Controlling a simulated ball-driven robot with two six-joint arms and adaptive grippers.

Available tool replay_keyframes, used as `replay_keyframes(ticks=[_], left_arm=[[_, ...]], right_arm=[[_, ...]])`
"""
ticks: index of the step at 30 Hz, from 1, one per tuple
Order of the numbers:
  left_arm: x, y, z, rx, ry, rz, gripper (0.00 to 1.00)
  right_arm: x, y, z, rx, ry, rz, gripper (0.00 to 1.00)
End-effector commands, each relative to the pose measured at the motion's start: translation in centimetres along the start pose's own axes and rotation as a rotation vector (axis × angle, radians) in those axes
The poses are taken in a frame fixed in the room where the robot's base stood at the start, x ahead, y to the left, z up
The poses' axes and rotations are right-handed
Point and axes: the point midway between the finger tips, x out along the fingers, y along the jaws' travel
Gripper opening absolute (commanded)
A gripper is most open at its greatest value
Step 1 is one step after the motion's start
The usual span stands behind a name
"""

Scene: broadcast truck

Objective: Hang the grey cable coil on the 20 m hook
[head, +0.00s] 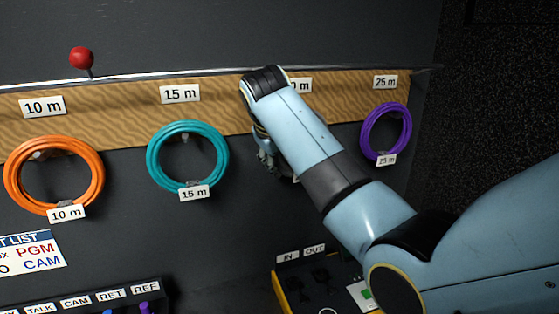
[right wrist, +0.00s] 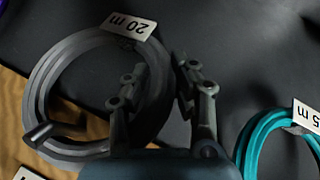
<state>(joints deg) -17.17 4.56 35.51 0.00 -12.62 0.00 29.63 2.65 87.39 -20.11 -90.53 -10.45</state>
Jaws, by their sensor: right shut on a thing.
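The grey cable coil (right wrist: 66,52) with a 20 m tag (right wrist: 130,25) fills the left of the right wrist view. My right gripper (right wrist: 160,75) is shut on its rim, one finger inside the ring and one outside. A dark hook (right wrist: 40,132) shows at the coil's lower-left rim, by the wooden board. I cannot tell whether the coil's weight rests on it. In the head view my right gripper (head: 268,158) is in front of the board, and my arm hides the coil and most of the sign (head: 301,85) between 15 m and 25 m. My left gripper is not in view.
The teal coil (head: 152,158) hangs under the 15 m sign, left of my right gripper. The purple coil (head: 405,130) hangs to the right under 25 m. The orange coil (head: 12,178) hangs far left. A yellow-edged panel (head: 280,292) sits below my arm.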

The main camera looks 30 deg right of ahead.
Motion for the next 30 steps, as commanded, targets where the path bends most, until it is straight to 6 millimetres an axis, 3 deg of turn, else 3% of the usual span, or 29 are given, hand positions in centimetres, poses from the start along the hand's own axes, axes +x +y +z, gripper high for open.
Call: replay_keyframes(ticks=[2,3,9,20,30], left_arm=[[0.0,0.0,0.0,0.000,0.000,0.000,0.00],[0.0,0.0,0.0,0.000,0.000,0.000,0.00],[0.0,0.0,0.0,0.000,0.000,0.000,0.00],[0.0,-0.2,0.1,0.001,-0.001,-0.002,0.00],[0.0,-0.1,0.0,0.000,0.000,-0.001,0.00]], right_arm=[[0.0,0.0,0.0,0.000,-0.001,0.000,0.00],[0.0,0.0,0.0,0.000,-0.001,-0.001,0.27],[0.0,-0.1,0.0,0.000,-0.001,-0.001,0.51],[-0.7,-0.1,0.0,-0.001,-0.001,-0.003,0.51],[-7.8,-0.1,-0.1,0.001,0.003,-0.002,0.51]])
